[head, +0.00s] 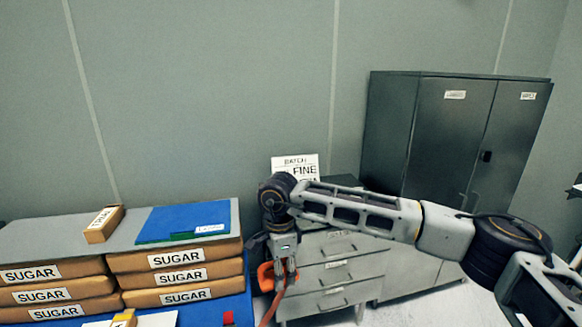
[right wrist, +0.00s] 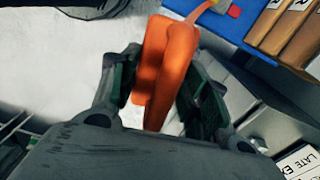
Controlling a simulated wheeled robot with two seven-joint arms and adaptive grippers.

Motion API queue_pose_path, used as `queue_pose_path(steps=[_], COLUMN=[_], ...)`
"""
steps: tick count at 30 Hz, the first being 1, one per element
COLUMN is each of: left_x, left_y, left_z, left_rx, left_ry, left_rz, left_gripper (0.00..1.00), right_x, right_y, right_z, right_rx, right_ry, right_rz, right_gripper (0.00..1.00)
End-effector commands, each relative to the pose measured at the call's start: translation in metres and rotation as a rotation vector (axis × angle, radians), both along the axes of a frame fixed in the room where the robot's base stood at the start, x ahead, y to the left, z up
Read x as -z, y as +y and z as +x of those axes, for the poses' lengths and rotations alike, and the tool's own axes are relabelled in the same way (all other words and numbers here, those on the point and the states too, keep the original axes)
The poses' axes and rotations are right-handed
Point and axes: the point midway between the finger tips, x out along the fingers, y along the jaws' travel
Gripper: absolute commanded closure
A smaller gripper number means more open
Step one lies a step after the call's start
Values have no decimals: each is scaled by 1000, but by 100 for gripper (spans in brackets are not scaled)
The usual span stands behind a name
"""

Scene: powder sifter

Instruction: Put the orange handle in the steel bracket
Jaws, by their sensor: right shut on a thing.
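The orange handle (right wrist: 168,62) is between the two fingers of my right gripper (right wrist: 160,88) in the right wrist view, and the fingers are shut on it. In the head view the right gripper (head: 280,268) points down beside the right end of the blue table, with the orange handle (head: 265,278) showing at its fingers. A reddish-orange length hangs below the gripper. I cannot make out the steel bracket in either view. My left gripper is not in view.
Stacked sugar bags (head: 176,274) sit on the blue table at left, under a grey board (head: 70,236) bearing a blue panel (head: 183,220) and a small box (head: 104,224). A drawer unit (head: 340,270) stands behind the gripper, and a dark cabinet (head: 452,140) at right.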

Motion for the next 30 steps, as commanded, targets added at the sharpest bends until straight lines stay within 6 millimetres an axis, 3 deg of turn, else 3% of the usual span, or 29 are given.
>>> queue_pose_path(steps=[30], left_x=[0], left_y=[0], left_z=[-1], left_rx=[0], left_ry=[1], left_rz=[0], left_gripper=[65], right_x=[-1], right_y=[11], right_z=[6], right_rx=[-779], right_ry=[-1], right_rz=[0], right_gripper=[100])
